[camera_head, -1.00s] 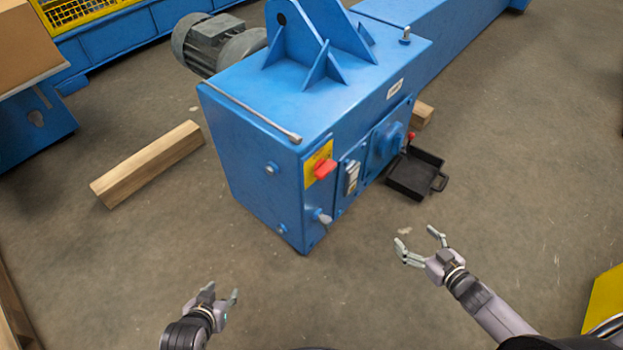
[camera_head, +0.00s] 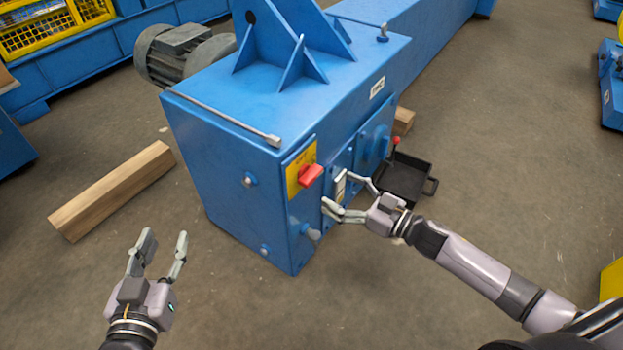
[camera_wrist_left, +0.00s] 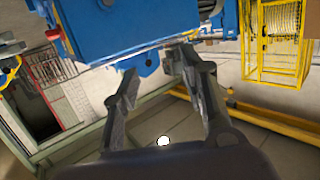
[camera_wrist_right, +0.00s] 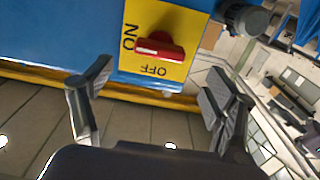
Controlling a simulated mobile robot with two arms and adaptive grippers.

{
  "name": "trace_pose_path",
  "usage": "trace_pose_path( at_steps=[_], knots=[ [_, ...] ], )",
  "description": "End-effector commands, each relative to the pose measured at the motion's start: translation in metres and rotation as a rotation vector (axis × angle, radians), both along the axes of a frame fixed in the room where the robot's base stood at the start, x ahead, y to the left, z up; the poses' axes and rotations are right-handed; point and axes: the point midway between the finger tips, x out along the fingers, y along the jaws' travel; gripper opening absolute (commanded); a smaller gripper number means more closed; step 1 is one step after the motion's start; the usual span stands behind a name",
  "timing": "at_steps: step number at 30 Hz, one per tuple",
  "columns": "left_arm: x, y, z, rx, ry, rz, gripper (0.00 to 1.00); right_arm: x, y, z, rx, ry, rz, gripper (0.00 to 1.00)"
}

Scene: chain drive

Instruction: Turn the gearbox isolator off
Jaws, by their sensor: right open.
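The isolator is a red rotary handle (camera_head: 310,174) on a yellow plate (camera_head: 293,184) at the near corner of the blue gearbox housing (camera_head: 230,180). In the right wrist view the red handle (camera_wrist_right: 160,48) lies between the words ON and OFF on the yellow plate (camera_wrist_right: 135,65). My right gripper (camera_head: 350,196) is open and empty, just right of and below the handle in the head view, apart from it. In the right wrist view its fingers (camera_wrist_right: 155,95) are spread below the plate. My left gripper (camera_head: 162,250) is open and empty over the floor, left of the housing.
A sight gauge (camera_head: 340,187) is partly behind my right fingers. A grey knob (camera_head: 312,233) sticks out below the isolator. A black tray (camera_head: 405,180) stands on the floor at the right, and a wooden beam (camera_head: 110,190) lies at the left. The floor in front is clear.

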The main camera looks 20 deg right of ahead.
Motion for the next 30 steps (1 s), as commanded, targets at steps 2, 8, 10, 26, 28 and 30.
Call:
trace_pose_path(
  at_steps=[2,8,10,26,28,30],
  knots=[
    [0.004,-0.004,0.013,-0.022,-0.082,-0.006,0.4,0.016,0.011,-0.001,0.001,-0.004,0.0,0.8],
    [0.006,-0.009,0.049,-0.07,-0.272,-0.018,0.4,0.046,0.035,-0.001,0.0,-0.004,0.0,0.8],
    [0.006,-0.011,0.059,-0.083,-0.324,-0.021,0.4,0.054,0.041,-0.001,0.001,-0.001,-0.001,0.8],
    [0.002,-0.012,0.08,-0.111,-0.427,-0.026,0.4,0.069,0.053,-0.001,0.0,0.001,-0.002,0.79],
    [0.002,-0.012,0.08,-0.111,-0.427,-0.026,0.4,0.069,0.053,-0.001,0.0,0.001,-0.002,0.75],
    [0.002,-0.012,0.08,-0.111,-0.427,-0.026,0.4,0.068,0.053,-0.001,0.0,0.001,-0.001,0.7]
  ],
)
